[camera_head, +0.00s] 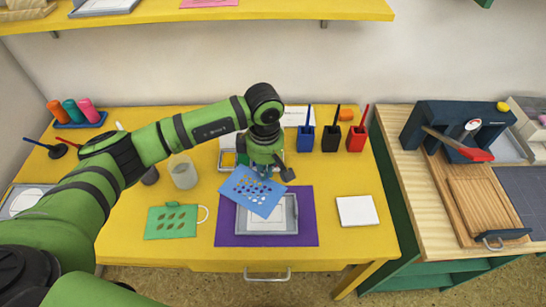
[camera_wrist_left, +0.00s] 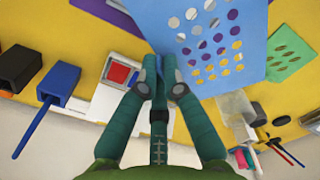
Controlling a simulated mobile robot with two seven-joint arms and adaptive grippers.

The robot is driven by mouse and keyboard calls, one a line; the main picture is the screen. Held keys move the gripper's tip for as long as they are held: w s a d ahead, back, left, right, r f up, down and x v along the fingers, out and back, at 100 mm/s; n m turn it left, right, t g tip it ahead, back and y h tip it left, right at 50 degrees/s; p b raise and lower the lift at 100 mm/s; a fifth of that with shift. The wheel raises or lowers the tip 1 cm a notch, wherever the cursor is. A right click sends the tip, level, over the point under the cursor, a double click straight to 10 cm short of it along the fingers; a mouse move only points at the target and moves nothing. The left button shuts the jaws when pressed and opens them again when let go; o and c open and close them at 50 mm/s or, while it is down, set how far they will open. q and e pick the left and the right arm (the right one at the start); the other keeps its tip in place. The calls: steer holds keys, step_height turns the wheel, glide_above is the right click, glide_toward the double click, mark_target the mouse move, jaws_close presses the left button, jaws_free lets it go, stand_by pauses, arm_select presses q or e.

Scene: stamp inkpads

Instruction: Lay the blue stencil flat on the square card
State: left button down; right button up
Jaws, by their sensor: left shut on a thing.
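The blue stencil (camera_head: 233,192), a thin sheet with rows of round holes, is held tilted above the middle of the table. My left gripper (camera_head: 262,172) is shut on its back edge. The left wrist view shows the fingers (camera_wrist_left: 156,72) pinching the edge of the stencil (camera_wrist_left: 252,42). Below it, a grey-framed tray (camera_head: 296,214) lies on a purple mat (camera_head: 308,228). A white card (camera_head: 265,226) in the tray is partly hidden by the stencil. A separate white square piece (camera_head: 357,210) lies to the right of the mat. My right gripper is not in view.
A green stencil (camera_head: 158,222) lies left of the mat. A clear cup (camera_head: 183,172) stands behind it. Blue (camera_head: 304,139), black (camera_head: 331,139) and red (camera_head: 356,139) holders stand at the back right. The yellow tabletop near the front right is clear.

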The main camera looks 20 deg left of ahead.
arm_select(q)
steer(key=f+n+p, duration=0.1)
steer(key=n, duration=0.3)
steer(key=f+n+p, duration=0.1)
steer(key=n, duration=0.1)
steer(key=shift+w+d+f+p, duration=0.2)
steer(key=shift+w+f+p, duration=0.05)
steer(key=shift+f+p, duration=0.1)
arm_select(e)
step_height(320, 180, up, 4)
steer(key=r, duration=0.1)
arm_select(q)
steer(key=shift+f+b, duration=1.2)
steer(key=shift+f, duration=0.35)
steer(key=shift+f+b, duration=1.2)
steer(key=shift+f, duration=0.5)
steer(key=shift+f+b, duration=0.85)
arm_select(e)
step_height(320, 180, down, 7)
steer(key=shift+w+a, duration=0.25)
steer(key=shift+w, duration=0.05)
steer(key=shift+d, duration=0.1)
arm_select(q)
steer(key=shift+f+b, duration=0.25)
steer(key=shift+b, duration=0.3)
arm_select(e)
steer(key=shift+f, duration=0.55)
